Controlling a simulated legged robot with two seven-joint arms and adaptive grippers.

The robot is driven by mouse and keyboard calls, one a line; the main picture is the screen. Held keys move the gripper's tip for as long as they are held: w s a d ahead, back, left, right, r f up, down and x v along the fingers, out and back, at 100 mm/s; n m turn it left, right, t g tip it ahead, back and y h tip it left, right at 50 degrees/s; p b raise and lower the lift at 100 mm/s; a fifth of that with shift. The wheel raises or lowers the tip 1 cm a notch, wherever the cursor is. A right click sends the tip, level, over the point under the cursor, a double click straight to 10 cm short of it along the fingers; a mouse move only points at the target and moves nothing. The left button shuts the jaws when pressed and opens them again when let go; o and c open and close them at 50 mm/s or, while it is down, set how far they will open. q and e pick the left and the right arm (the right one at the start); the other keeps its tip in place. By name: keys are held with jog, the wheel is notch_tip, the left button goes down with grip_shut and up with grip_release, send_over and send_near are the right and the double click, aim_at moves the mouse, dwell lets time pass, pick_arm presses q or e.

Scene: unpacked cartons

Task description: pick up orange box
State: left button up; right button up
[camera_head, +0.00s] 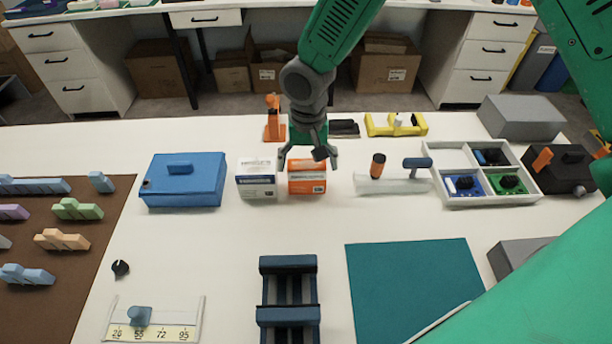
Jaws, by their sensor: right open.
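The orange box (307,183) is a small orange and white carton standing upright on the white table, near the middle. My right gripper (308,165) hangs above it from a green arm, pointing down. Its fingers are spread open, one at each side of the box's top, and it holds nothing. I cannot tell whether the fingers touch the box. The gripper hides part of the box's upper edge. My left gripper is not in view.
A white and blue box (257,180) stands close to the left. A blue case (184,182) lies farther left. A dark blue rack (289,264) and a teal mat (415,285) lie nearer.

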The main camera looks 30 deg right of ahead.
aim_at(307, 165)
jog(key=f, duration=0.4)
jog(key=shift+w+f, duration=0.15)
jog(key=shift+w, duration=0.05)
jog(key=c, duration=0.9)
jog(key=shift+r, duration=0.2)
notch_tip(307, 165, up, 10)
jog(key=shift+f+p, duration=0.15)
jog(key=shift+p, duration=0.15)
jog(key=shift+s, duration=0.1)
